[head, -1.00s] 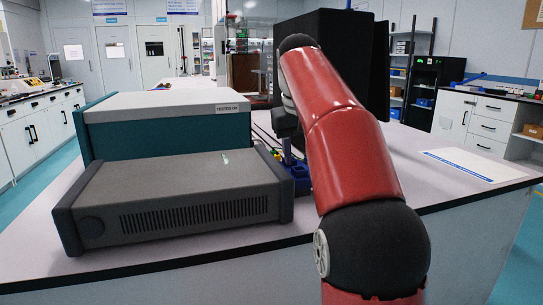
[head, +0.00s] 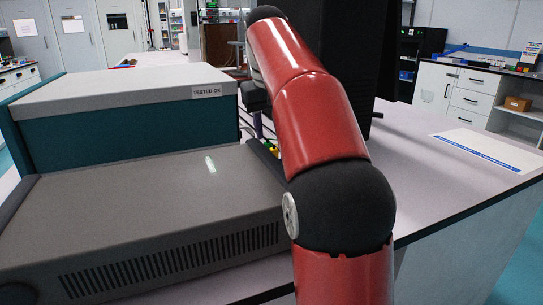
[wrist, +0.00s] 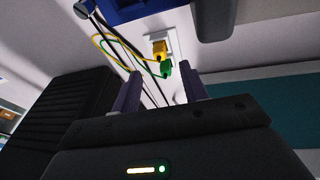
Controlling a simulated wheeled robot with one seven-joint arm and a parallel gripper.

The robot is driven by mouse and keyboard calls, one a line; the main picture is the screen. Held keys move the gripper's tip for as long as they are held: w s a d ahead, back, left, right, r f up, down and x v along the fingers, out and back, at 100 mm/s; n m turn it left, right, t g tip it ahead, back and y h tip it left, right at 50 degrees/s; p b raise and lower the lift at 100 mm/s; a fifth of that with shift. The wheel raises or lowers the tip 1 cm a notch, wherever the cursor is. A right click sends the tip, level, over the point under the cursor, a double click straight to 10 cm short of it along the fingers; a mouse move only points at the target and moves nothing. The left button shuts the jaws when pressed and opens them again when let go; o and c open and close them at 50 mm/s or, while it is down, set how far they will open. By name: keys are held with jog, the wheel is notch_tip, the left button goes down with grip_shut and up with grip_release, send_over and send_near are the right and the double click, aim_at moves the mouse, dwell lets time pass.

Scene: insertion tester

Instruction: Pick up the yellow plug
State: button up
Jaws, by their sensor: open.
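The yellow plug (wrist: 160,50) shows in the wrist view on a yellow cable, against a small white piece (wrist: 174,44). A green plug (wrist: 165,68) on a green cable sits right by it, nearer my gripper. My gripper (wrist: 160,88) is open, with its two purple fingers apart and both plugs in line with the gap, beyond the fingertips. I see nothing held. In the head view my red arm hides most of my gripper, and one purple finger (head: 258,123) shows behind the grey box. Small yellow and green bits show just below it, too small to tell apart.
The low grey box (head: 150,215) and the teal box labelled "TESTED OK" (head: 120,130) stand left of my arm. A tall black cabinet (head: 345,60) stands behind it. A blue block (wrist: 135,8) and dark cables lie near the plugs. The table at right is clear except a sheet (head: 487,152).

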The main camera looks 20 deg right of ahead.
aim_at(273, 149)
jog(key=b+x, duration=0.1)
jog(key=x, duration=0.5)
jog(key=shift+f+b, duration=0.15)
jog(key=shift+b, duration=0.2)
grip_shut()
